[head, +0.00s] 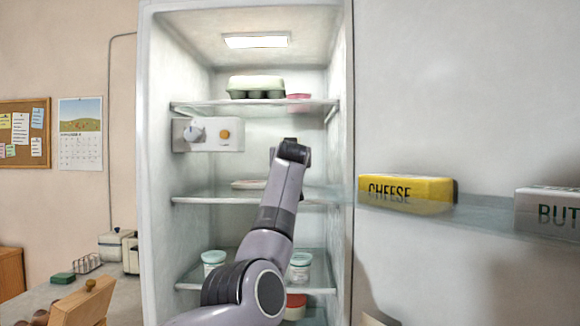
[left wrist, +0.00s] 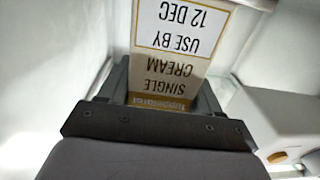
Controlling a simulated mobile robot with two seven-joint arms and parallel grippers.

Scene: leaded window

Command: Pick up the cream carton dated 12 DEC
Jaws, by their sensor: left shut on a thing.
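The cream carton (left wrist: 180,40) is white with a gold border. Its label reads SINGLE CREAM, USE BY 12 DEC, upside down in the left wrist view. My left gripper (left wrist: 165,88) is shut on it, with dark jaws on both sides of its label end. In the head view my left arm reaches into the open fridge, and its dark wrist end (head: 291,152) is between the upper and middle shelves. There the arm hides the carton and the fingertips. My right gripper is in neither view.
An egg box (head: 256,88) and a pink tub (head: 298,96) stand on the upper shelf. A control box (head: 225,136) is at the left wall. A plate (head: 247,184) lies on the middle shelf. White pots (head: 300,264) stand below. The door rack holds cheese (head: 405,192) and butter.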

